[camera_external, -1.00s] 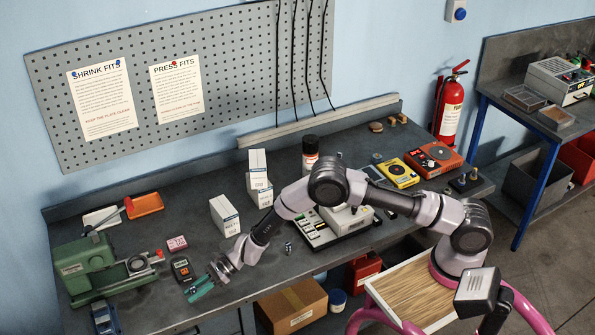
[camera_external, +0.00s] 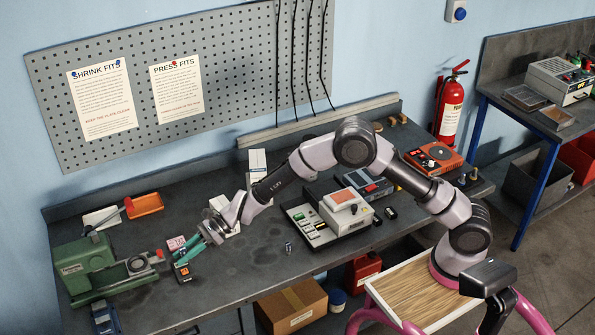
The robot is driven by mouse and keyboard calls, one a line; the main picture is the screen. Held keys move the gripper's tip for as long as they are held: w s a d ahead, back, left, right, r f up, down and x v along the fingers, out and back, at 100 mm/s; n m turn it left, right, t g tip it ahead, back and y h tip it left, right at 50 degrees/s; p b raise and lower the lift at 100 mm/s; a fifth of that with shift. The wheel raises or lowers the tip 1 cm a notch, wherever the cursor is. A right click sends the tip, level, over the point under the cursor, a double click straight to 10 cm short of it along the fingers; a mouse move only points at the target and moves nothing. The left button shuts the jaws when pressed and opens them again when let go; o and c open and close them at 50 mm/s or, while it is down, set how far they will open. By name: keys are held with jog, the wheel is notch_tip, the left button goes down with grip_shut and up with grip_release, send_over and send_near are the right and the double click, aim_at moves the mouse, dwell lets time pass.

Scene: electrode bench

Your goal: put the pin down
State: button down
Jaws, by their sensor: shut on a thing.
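My gripper (camera_external: 184,257) has teal fingers and is at the left part of the bench, shut on the pin. The pin itself is too small or too hidden between the fingers to make out. The fingertips point down and to the left, over or just behind the dark handheld meter (camera_external: 183,272), beside the pink box (camera_external: 175,243). I cannot tell how high they are above the bench (camera_external: 240,275). A small metal cylinder (camera_external: 288,247) stands alone on the bench to the right of my gripper.
White boxes (camera_external: 257,160) are partly behind my arm. A grey device with a reddish top (camera_external: 340,198) stands right. The front middle of the bench is clear.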

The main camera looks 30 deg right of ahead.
aim_at(182, 249)
notch_tip(182, 249, up, 9)
jog(key=shift+f, duration=0.15)
jog(key=w+d+m+t+h, duration=0.1)
jog(key=w+d+m+t, duration=0.45)
jog(key=w+d, duration=2.05)
jog(key=w+d+m+t+h, duration=0.1)
jog(key=w+d+m+t, duration=0.1)
jog(key=w+d, duration=0.75)
jog(key=w+d+m+t+h, duration=0.15)
jog(key=w+d, duration=0.25)
jog(key=d, duration=1)
jog(key=d+m+t+h, duration=0.4)
jog(key=d+m+h, duration=0.1)
jog(key=d, duration=3.4)
jog(key=shift+t, duration=0.3)
jog(key=f, duration=2.8)
jog(key=shift+w+a, duration=0.15)
jog(key=shift+w, duration=0.05)
jog(key=shift+f, duration=0.1)
